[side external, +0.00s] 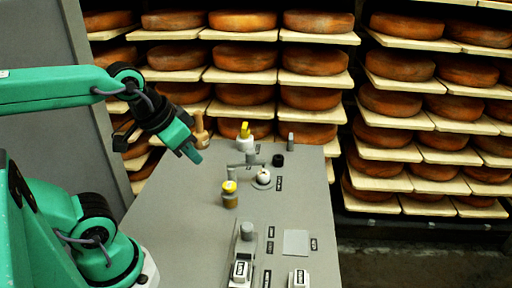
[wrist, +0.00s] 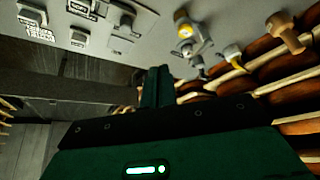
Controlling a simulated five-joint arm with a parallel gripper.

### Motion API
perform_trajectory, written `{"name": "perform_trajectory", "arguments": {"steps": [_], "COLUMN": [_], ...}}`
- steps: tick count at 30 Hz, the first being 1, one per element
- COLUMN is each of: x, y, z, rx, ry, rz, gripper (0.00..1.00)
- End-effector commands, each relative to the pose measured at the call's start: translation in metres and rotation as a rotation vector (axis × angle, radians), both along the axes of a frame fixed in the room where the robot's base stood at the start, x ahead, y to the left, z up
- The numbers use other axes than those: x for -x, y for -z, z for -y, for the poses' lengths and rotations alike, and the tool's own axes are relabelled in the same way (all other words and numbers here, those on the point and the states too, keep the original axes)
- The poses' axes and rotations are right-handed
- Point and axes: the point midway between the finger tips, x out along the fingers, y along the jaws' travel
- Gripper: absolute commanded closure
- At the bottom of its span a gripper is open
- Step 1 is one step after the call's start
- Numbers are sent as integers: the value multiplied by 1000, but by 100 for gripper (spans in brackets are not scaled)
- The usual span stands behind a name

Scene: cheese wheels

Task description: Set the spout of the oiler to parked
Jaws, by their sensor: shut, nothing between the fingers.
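On the grey bench, a grey swivel arm (side external: 243,165) stands by a round base with a white ball-shaped part (side external: 263,177); I take this for the oiler and its spout, but cannot tell its parts apart surely. Small dark labels (side external: 279,183) beside it are too small to read. An amber jar (side external: 230,198) with a yellowish top stands just in front; it also shows in the wrist view (wrist: 184,30). My gripper (side external: 194,154) is shut and empty, above the bench and left of the swivel arm, apart from it. Its fingers show in the wrist view (wrist: 157,84).
A yellow-topped white bottle (side external: 245,137) and a wooden peg-like piece (side external: 199,130) stand at the back. A black knob (side external: 278,160) is right of the oiler. Switches (side external: 241,271) and a pale square plate (side external: 296,243) are in front. Shelves of cheese wheels (side external: 245,93) stand behind.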

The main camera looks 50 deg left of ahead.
Motion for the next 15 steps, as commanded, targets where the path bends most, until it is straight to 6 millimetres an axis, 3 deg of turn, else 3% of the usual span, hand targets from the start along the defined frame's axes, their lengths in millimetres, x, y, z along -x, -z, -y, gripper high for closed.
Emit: {"name": "perform_trajectory", "arguments": {"steps": [9,15], "x": [0,-3], "y": [0,-1], "z": [0,-1], "rx": [0,3], "ry": [0,-11], "rz": [0,-6], "gripper": [98,59]}}
